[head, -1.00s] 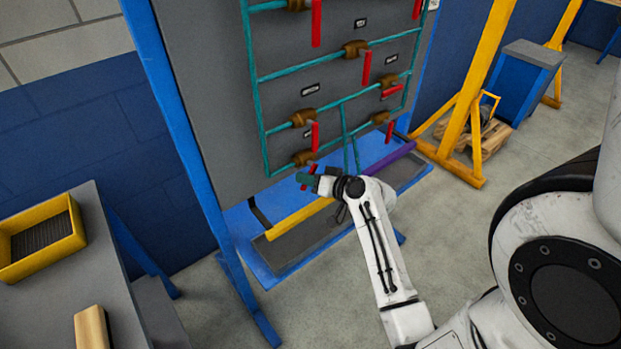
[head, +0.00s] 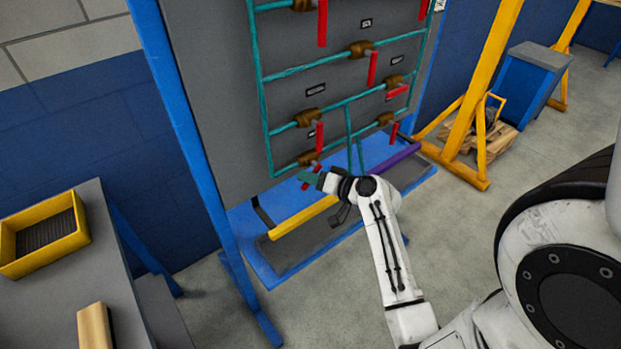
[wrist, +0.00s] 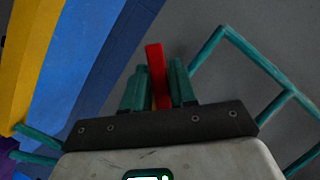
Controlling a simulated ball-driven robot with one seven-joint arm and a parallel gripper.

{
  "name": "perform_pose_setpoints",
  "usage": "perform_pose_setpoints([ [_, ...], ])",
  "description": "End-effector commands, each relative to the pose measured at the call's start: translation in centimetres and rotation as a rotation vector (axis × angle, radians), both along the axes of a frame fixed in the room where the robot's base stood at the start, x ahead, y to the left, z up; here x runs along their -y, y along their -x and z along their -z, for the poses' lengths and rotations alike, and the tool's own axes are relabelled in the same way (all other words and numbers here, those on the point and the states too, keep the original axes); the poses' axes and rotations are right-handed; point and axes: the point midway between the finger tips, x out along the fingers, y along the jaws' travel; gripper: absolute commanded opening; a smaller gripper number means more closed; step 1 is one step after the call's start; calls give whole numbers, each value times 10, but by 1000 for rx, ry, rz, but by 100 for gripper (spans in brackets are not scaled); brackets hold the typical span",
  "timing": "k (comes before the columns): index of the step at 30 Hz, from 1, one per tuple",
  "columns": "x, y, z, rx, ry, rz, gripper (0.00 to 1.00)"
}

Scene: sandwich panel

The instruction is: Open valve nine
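The valve panel (head: 222,110) carries teal pipes with several brown valves that have red handles. My gripper (head: 308,179) is at the lowest left valve (head: 308,159), below the other valves of that column. In the wrist view, a red handle (wrist: 157,72) stands between the two teal fingers of my gripper (wrist: 158,88). The fingers appear closed against both sides of it. In the head view this handle is mostly covered by the fingers. The small labels on the panel are too blurred to read, so I cannot tell which valve is number nine.
A red handle (head: 319,137) hangs just above my gripper. A yellow bar (head: 304,217) and a purple bar (head: 397,158) run along the blue base of the panel. A table with a yellow bin (head: 45,263) stands at the left. A yellow frame (head: 488,85) stands at the right.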

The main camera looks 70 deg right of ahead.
Motion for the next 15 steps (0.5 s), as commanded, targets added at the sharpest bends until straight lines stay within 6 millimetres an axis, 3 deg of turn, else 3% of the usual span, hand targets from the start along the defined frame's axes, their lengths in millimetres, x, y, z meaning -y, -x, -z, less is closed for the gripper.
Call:
perform_pose_setpoints([
  [5, 0, 0, 0, 0, 0, 0, 43],
  [15, -2, 7, -1, -1, 1, 0, 43],
])
